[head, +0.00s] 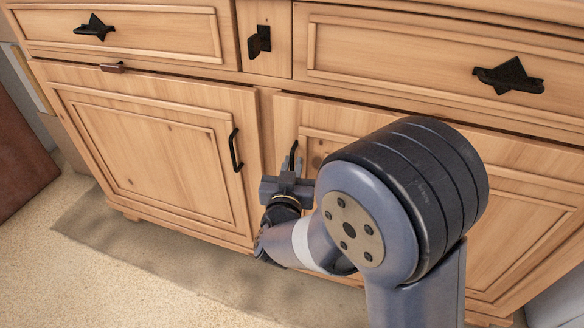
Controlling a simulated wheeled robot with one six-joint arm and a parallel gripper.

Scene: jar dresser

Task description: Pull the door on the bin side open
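A wooden dresser has two lower doors, and both look shut. The left door (150,150) has a black bar handle (235,150) near its right edge. The right door (510,190) is partly hidden behind my arm. Its black handle (294,149) shows just above my gripper (292,164). My gripper's fingers are at this handle, apparently one on each side. I cannot tell whether they touch it or are closed on it. No bin can be made out for sure in this view.
Drawers with dark star-shaped pulls (94,27) (509,76) run above the doors. A small dark knob (259,41) sits between them, and a dark catch (112,68) is atop the left door. A reddish-brown panel (22,150) stands at far left. The floor (150,275) in front is clear.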

